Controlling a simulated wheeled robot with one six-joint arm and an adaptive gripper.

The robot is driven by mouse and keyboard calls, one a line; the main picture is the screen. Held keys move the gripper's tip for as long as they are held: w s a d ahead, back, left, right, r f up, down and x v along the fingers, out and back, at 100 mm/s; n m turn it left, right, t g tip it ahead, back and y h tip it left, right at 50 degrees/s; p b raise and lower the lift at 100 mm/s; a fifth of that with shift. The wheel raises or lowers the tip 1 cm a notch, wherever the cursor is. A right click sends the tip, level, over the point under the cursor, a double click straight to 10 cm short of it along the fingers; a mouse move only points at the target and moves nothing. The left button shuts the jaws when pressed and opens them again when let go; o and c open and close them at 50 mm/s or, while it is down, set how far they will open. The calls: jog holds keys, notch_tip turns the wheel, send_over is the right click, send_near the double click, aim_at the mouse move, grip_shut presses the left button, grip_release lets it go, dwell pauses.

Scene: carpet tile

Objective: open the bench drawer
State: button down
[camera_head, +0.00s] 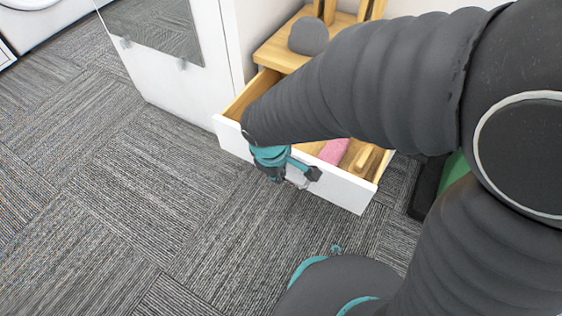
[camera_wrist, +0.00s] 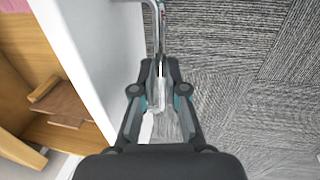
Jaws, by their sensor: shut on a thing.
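The bench drawer (camera_head: 352,192) has a white front and wooden inside. It stands pulled out from the wooden bench (camera_head: 279,57), and its inside shows. My gripper (camera_head: 300,180) is at the outer face of the drawer front, with my arm reaching over the drawer and hiding part of it. In the wrist view my gripper (camera_wrist: 160,72) has its fingertips closed on the metal bar handle (camera_wrist: 158,25), beside the white drawer front (camera_wrist: 98,50).
A pink item (camera_head: 334,151) and wooden pieces (camera_head: 366,160) lie in the drawer. A grey round object (camera_head: 308,36) sits on the bench. A white cabinet (camera_head: 180,85) stands to the left. Carpet in front of the drawer is clear. A green thing (camera_head: 454,170) is at the right.

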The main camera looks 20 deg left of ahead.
jog(key=c, duration=1.2)
grip_release()
jog(key=shift+r, duration=0.1)
notch_tip(320, 180, up, 12)
jog(key=s, duration=0.2)
jog(key=shift+s+a+f, duration=0.15)
jog(key=shift+a+f, duration=0.05)
jog(key=shift+f, duration=0.05)
